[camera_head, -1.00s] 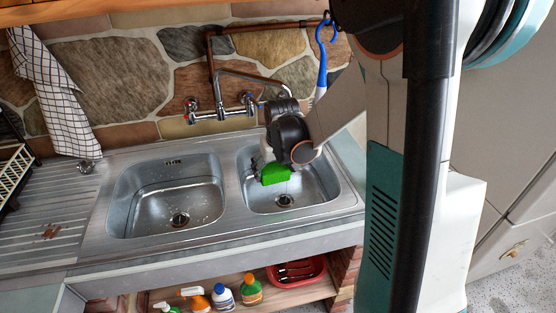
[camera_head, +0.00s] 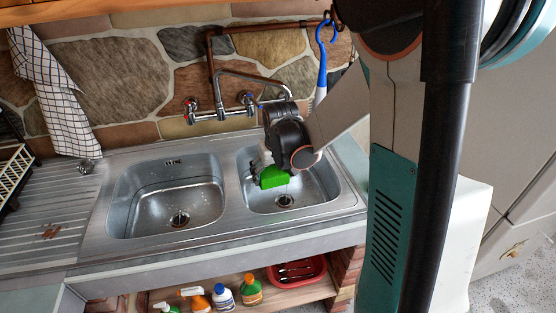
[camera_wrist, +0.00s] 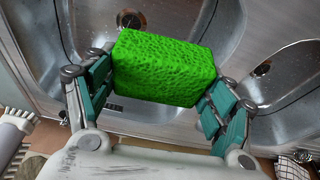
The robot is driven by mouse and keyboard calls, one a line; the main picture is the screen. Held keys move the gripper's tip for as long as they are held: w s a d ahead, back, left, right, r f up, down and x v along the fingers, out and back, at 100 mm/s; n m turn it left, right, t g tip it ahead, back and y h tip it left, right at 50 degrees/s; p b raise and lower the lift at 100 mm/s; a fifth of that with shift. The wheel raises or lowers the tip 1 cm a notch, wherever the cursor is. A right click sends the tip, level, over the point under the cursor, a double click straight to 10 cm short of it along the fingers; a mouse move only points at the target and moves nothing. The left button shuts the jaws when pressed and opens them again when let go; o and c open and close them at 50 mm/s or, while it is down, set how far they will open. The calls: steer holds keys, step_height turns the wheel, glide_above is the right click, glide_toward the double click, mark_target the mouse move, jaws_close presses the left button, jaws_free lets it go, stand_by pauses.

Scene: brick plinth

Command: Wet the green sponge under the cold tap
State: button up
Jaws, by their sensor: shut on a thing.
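The green sponge (camera_head: 273,178) is held over the right sink basin (camera_head: 318,187) in the head view. My gripper (camera_head: 262,176) is shut on it. In the wrist view the sponge (camera_wrist: 165,66) sits between the two fingers of my gripper (camera_wrist: 163,84), clear of the basin floor. The wall tap has a red-marked handle (camera_head: 191,103) on the left and a blue-marked cold handle (camera_head: 248,98) on the right. Its curved spout (camera_head: 262,80) reaches right, and its end is hidden behind my arm. I cannot tell whether water is running.
The left basin (camera_head: 135,200) is empty, with drops in it. A ribbed drainboard (camera_head: 45,215) lies at the far left, beneath a checked towel (camera_head: 55,100). A blue brush (camera_head: 322,62) hangs right of the tap. Bottles (camera_head: 224,297) and a red tub (camera_head: 298,270) stand on the shelf below.

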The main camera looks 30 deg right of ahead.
mark_target(268, 178)
steer(key=shift+r, duration=0.1)
stand_by(0.5)
steer(key=shift+s+a+r+p, duration=1.4)
steer(key=shift+s+r, duration=0.15)
steer(key=shift+r, duration=0.1)
steer(key=shift+s+a+r, duration=0.3)
